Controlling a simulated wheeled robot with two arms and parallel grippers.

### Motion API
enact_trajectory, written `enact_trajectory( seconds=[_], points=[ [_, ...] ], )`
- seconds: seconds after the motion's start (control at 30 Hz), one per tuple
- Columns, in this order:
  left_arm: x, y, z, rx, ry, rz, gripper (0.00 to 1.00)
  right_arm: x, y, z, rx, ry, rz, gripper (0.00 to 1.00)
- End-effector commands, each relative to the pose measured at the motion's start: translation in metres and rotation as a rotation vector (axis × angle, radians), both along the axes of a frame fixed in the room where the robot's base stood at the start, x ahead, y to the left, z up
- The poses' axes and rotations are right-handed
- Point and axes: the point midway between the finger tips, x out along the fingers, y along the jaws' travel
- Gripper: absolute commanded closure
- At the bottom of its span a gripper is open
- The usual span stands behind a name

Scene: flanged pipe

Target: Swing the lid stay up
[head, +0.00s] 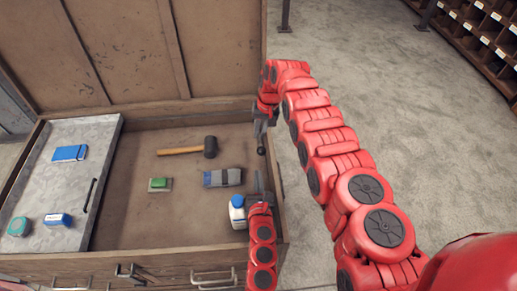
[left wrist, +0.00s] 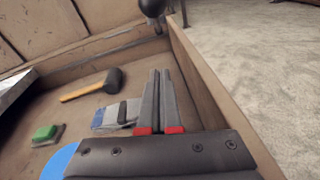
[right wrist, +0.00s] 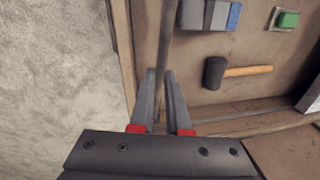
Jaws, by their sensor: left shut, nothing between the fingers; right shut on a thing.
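The lid stay (right wrist: 168,28) is a thin grey rod in the right wrist view, running along the inside of the chest's side wall. My right gripper (head: 261,143) is shut on it; its fingertips (right wrist: 159,74) close around the rod. In the head view the stay is mostly hidden by my right arm and gripper. My left gripper (head: 257,178) is shut and empty, low over the chest's right side. Its fingers (left wrist: 161,74) point along that wall. The raised lid (head: 120,50) stands open at the back of the chest.
The chest (head: 120,210) holds a mallet (head: 182,151), a green-topped block (head: 159,184), a grey block (head: 222,177) and a white bottle (head: 237,212) close beside my left gripper. A grey tray (head: 85,140) at left carries small items. Open floor (head: 400,130) lies right.

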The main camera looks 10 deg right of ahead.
Motion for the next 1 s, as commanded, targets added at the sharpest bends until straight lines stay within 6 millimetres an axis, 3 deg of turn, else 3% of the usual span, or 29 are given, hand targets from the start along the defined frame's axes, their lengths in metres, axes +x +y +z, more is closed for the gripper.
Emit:
enact_trajectory(
  seconds=[0.1,0.4,0.7,1.0],
  points=[
    [0.028,-0.001,-0.003,0.001,-0.002,0.001,1.0,-0.001,0.0,-0.001,-0.001,0.005,0.0,1.0],
    [0.085,-0.003,-0.012,0.004,-0.004,0.001,1.0,-0.002,0.0,-0.001,-0.001,0.006,0.001,1.0],
    [0.096,-0.009,0.017,-0.001,-0.001,0.005,1.0,-0.002,0.0,-0.001,-0.001,0.006,0.001,1.0],
    [0.098,-0.011,0.022,0.0,-0.002,0.003,1.0,-0.002,0.0,-0.001,-0.001,0.006,0.001,1.0]
  ],
)
